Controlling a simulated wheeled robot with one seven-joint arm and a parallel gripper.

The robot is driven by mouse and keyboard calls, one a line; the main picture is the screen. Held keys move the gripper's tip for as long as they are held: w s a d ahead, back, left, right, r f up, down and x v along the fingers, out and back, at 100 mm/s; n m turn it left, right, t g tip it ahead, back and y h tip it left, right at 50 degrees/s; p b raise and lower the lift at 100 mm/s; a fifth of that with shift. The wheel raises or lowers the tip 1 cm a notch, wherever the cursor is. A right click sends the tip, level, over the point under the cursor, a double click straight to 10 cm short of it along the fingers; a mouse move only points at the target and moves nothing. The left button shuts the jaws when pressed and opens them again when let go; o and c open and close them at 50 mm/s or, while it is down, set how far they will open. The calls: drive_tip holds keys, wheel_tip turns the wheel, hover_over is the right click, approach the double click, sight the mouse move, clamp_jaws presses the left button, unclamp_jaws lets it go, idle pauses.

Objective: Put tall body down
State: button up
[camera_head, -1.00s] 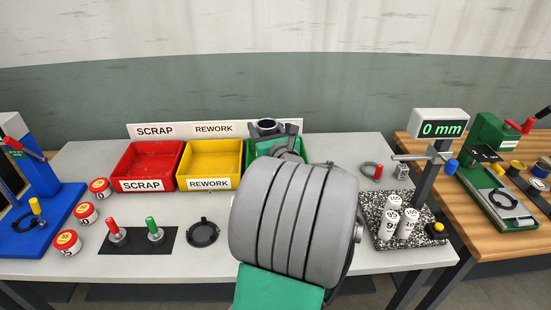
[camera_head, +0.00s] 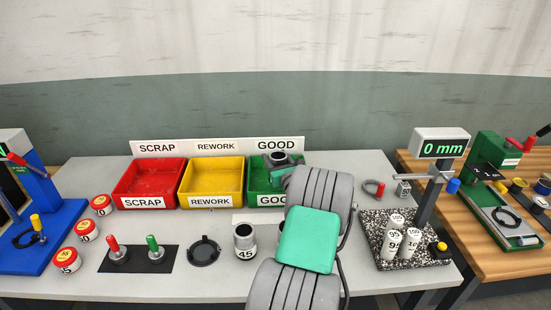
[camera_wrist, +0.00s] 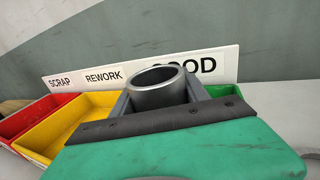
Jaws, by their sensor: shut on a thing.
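A grey hollow metal body (camera_wrist: 158,88), open at the top, stands upright between the fingers of my gripper (camera_wrist: 160,97) in the wrist view. My gripper is shut on it. In the head view my gripper (camera_head: 283,160) and the body's dark round rim (camera_head: 277,155) appear at the back of the green GOOD bin (camera_head: 258,182). My arm hides part of this bin, and I cannot tell whether the body's base touches anything. Another grey metal body (camera_head: 245,243), labelled 45, stands upright on the grey table, left of my arm.
The red SCRAP bin (camera_head: 148,203) and yellow REWORK bin (camera_head: 210,202) look empty. A black ring fixture (camera_head: 204,252), red and green handled tools (camera_head: 113,248), and red-lidded cans (camera_head: 67,260) are on the left. A gauge stand (camera_head: 430,200) with white labelled cylinders is right.

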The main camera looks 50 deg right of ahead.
drive_tip(key=shift+f+b, duration=0.35)
drive_tip(key=shift+f, duration=0.3)
drive_tip(key=o, duration=1.3)
drive_tip(key=shift+o, duration=0.2)
drive_tip(key=shift+r, duration=0.1)
drive_tip(key=shift+r, duration=0.2)
drive_tip(key=shift+r+p, duration=0.65)
drive_tip(key=shift+r, duration=0.05)
drive_tip(key=b+v, duration=0.2)
drive_tip(key=v, duration=1)
drive_tip(key=shift+f, duration=0.4)
